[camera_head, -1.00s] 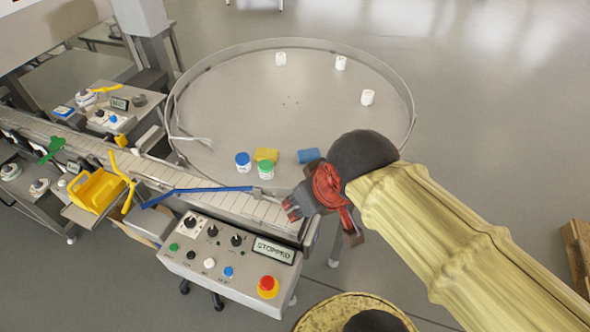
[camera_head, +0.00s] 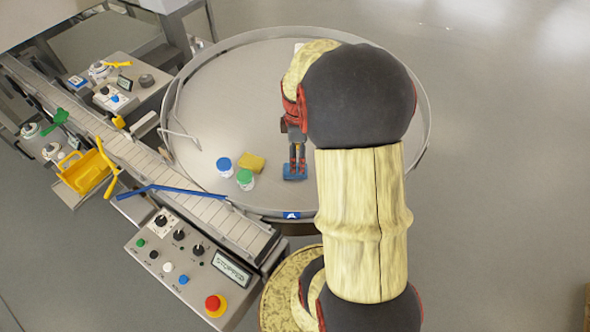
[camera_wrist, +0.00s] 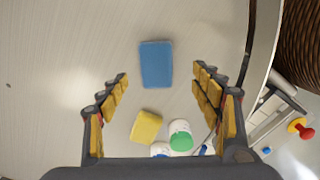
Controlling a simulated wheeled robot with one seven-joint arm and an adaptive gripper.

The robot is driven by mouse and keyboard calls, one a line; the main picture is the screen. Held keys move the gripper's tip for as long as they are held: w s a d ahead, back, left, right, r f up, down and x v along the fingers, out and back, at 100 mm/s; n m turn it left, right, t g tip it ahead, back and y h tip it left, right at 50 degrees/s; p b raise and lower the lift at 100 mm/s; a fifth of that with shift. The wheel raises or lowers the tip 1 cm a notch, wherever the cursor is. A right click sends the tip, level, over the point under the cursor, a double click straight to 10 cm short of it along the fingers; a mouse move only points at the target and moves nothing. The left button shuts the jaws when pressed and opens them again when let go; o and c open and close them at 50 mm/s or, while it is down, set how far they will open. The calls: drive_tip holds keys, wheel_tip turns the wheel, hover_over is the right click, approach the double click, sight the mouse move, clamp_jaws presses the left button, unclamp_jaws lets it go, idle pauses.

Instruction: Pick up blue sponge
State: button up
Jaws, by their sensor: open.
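The blue sponge (camera_head: 294,173) lies flat on the round metal table (camera_head: 215,100) near its front rim. In the wrist view the blue sponge (camera_wrist: 156,64) is fully visible, lying between the lines of the two fingers and a little beyond their tips. My gripper (camera_head: 297,168) points down over the sponge in the head view, and its fingers cover part of it. In the wrist view my gripper (camera_wrist: 160,78) is open and empty, with yellow-padded fingers on both sides. I cannot tell the exact height of the fingertips above the sponge.
A yellow sponge (camera_head: 252,162), a green-lidded jar (camera_head: 245,179) and a blue-lidded jar (camera_head: 224,167) stand left of the blue sponge. A raised rim circles the table. A conveyor (camera_head: 150,155) and control panel (camera_head: 190,258) are to the left.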

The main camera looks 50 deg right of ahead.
sight(286, 175)
drive_tip(key=shift+w+d+f+b, duration=0.1)
drive_tip(key=shift+w+f+b, duration=0.1)
drive_tip(key=shift+f, duration=1)
drive_tip(key=shift+w+a+f+b, duration=0.15)
drive_tip(key=shift+f+b, duration=0.1)
drive_tip(key=shift+f, duration=0.9)
drive_tip(key=shift+w+d+f+b, duration=0.15)
drive_tip(key=shift+f+b, duration=0.05)
drive_tip(key=shift+f, duration=1)
drive_tip(key=shift+c, duration=0.3)
drive_tip(key=c, duration=1)
